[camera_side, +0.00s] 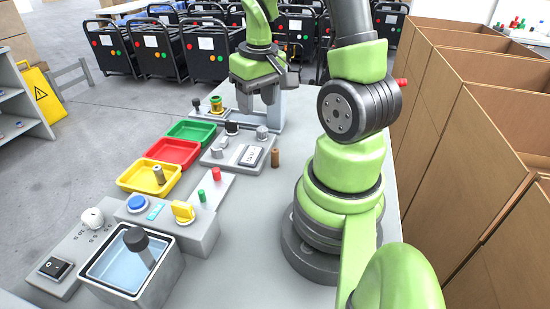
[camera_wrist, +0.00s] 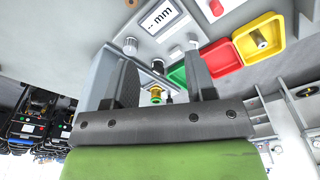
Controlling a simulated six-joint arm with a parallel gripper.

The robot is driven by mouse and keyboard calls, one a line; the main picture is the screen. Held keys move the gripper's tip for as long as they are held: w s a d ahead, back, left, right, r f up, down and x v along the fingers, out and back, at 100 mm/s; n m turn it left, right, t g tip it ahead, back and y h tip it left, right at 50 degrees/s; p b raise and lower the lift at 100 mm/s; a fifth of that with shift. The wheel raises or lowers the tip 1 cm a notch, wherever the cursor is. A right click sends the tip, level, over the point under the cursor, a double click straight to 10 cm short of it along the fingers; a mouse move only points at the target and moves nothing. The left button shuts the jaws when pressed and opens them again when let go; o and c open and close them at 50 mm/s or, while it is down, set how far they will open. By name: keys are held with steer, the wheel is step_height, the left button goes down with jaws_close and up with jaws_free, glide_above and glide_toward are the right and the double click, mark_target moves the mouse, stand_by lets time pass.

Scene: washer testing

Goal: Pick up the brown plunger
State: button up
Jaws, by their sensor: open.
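The brown plunger (camera_side: 275,158) is a small upright cylinder. It stands on the grey table beside the measuring unit with the display. In the wrist view a small part of it (camera_wrist: 131,3) shows at the top edge. My gripper (camera_side: 257,108) is beyond it in the side view, pointing down near a grey stand, and well apart from it. In the wrist view my gripper (camera_wrist: 160,62) has its two fingers spread with nothing held between them.
The measuring unit (camera_side: 236,150) is left of the plunger. Green (camera_side: 192,131), red (camera_side: 173,151) and yellow (camera_side: 130,178) trays lie further left; the yellow one holds a small cylinder. A grey stand (camera_side: 294,108) is beside my gripper. A water tank (camera_side: 112,268) is at the front.

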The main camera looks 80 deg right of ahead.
steer(key=g, duration=0.1)
glide_toward(275, 150)
steer(key=shift+w+d+f+y, duration=0.1)
steer(key=shift+w+f+y, duration=0.05)
steer(key=shift+w+y, duration=0.2)
step_height(275, 150, down, 3)
steer(key=shift+s+f, duration=0.1)
steer(key=shift+f, duration=0.05)
steer(key=shift+s+d+f, duration=0.1)
steer(key=shift+f, duration=1.5)
steer(key=shift+s+d+f, duration=0.1)
steer(key=shift+f, duration=1.55)
jaws_close()
